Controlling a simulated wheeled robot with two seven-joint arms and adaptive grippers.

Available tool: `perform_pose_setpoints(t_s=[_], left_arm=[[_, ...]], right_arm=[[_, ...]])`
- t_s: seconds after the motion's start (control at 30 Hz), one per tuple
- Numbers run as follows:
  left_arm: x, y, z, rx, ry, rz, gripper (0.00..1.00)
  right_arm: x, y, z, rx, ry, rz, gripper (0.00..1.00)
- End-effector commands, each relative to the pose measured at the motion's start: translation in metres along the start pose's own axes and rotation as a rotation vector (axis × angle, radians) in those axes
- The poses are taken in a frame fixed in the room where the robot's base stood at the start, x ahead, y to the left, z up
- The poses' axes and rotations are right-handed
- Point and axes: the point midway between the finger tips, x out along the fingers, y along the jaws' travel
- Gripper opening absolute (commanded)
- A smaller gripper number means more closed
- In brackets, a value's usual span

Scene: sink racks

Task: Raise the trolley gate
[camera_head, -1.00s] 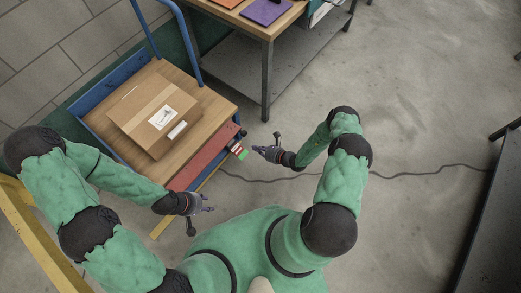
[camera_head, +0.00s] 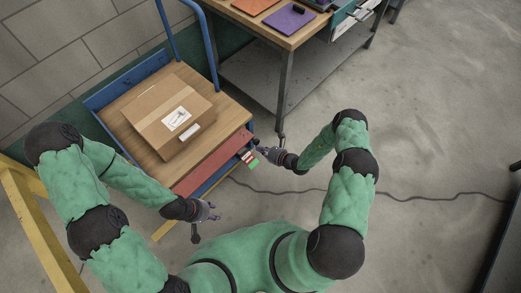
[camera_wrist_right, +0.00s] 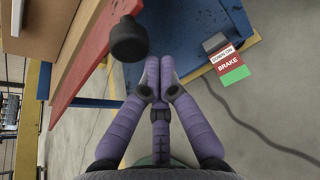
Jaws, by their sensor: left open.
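The trolley (camera_head: 113,88) has a blue frame, a wooden deck and a red gate panel (camera_head: 214,163) along its near edge. The gate's red bar (camera_wrist_right: 85,67) slants down the left of the right wrist view, with a black knob (camera_wrist_right: 128,40) at it. My right gripper (camera_head: 261,150) is at the trolley's right front corner, beside the brake label (camera_head: 250,160). Its fingertips (camera_wrist_right: 159,67) lie close together over blue trolley metal; whether they hold anything is unclear. My left gripper (camera_head: 211,211) is open and empty, just in front of the gate's left part.
A taped cardboard box (camera_head: 160,105) lies on the deck. A workbench (camera_head: 270,22) with a lower shelf stands behind right. A yellow frame (camera_head: 30,225) is at the left. A dark cable (camera_head: 350,190) crosses the concrete floor, which is mostly clear at right.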

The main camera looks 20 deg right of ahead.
Motion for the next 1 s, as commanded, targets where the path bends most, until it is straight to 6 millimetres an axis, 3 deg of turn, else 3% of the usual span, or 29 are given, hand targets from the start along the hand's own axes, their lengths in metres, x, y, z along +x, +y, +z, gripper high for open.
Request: perform_pose_setpoints(t_s=[1.0], left_arm=[[-0.029, 0.01, 0.001, 0.0, 0.0, 0.0, 0.41]], right_arm=[[-0.011, -0.001, 0.017, 0.018, 0.219, -0.056, 0.0]])
